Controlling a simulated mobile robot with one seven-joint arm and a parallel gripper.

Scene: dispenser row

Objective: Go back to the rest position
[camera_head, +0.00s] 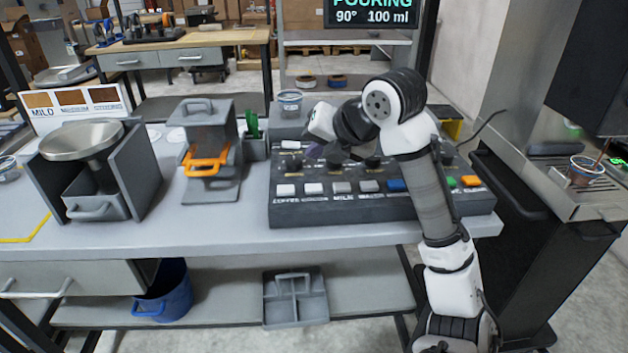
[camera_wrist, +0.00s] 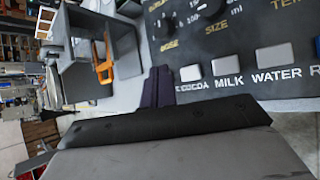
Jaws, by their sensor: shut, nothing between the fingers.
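My gripper (camera_head: 316,150) hangs over the left part of the control panel (camera_head: 345,210), in front of its knobs. Its dark purple fingers (camera_wrist: 158,87) are together and empty in the wrist view. The panel carries a row of coloured buttons and several knobs, and also shows in the wrist view (camera_wrist: 285,60). In the wrist view the fingertips appear beside the panel's left end, near the cocoa button (camera_wrist: 191,73). I cannot tell the gap between fingers and panel. My arm hides part of the panel's right side.
A grey stand with an orange handle (camera_head: 206,163) and a metal-bowl dispenser (camera_head: 85,140) stand left on the table (camera_head: 180,235). A cup (camera_head: 289,102) stands behind the panel. Another cup (camera_head: 587,167) sits in the right machine. A screen (camera_head: 372,13) reads "POURING 90° 100 ml".

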